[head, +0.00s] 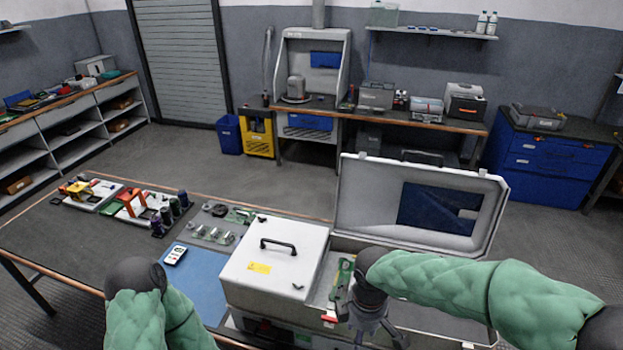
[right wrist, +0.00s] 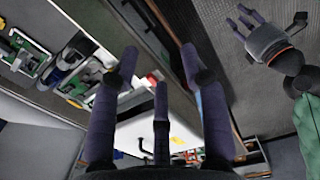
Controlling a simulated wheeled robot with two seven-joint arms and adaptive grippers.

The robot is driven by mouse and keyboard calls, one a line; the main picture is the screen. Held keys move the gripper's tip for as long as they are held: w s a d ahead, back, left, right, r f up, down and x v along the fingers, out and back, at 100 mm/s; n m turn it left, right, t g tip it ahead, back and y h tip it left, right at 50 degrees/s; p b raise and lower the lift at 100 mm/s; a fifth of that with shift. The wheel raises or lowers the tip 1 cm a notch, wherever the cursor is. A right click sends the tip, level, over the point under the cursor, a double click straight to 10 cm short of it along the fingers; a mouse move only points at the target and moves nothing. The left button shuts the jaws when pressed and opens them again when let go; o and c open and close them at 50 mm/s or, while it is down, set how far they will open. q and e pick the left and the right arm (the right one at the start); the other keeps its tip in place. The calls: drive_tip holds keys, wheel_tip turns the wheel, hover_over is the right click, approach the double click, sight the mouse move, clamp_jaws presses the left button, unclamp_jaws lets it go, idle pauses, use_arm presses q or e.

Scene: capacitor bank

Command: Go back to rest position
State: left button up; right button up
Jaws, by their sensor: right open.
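My right arm, in a green sleeve, comes in from the right in the head view. My right gripper (head: 378,332) points down over the right part of the open device on the bench. In the right wrist view its fingers (right wrist: 160,78) are spread and nothing is between them. My left arm's green sleeve and dark joint are at the bottom left of the head view; its gripper is out of that view. The left gripper (right wrist: 246,20) shows at the upper right of the right wrist view, fingers apart and empty.
A white box with a black handle (head: 290,272) and an open case lid (head: 356,206) stand close to my right arm. The bench (head: 95,240) also holds trays of parts (head: 104,197), dark cylinders (head: 166,217) and a blue mat (head: 203,283).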

use_arm(q)
wheel_tip(320, 180, down, 10)
drive_tip(key=b, duration=0.9)
drive_tip(key=shift+w+b, duration=0.25)
drive_tip(key=shift+b, duration=0.15)
use_arm(e)
drive_tip(key=s+f+m+y, duration=0.1)
drive_tip(key=s+f+m, duration=0.2)
drive_tip(key=f, duration=1)
drive_tip(key=s+f+m+y, duration=0.1)
drive_tip(key=s+f+m, duration=0.2)
drive_tip(key=f+m, duration=0.5)
drive_tip(key=s+a+f+m+y, duration=0.1)
drive_tip(key=f+m, duration=0.4)
drive_tip(key=f, duration=1.4)
drive_tip(key=s+y, duration=0.1)
drive_tip(key=s, duration=0.1)
drive_tip(key=shift+s+f+m, duration=0.25)
drive_tip(key=shift+s+m, duration=0.05)
drive_tip(key=shift+s, duration=0.1)
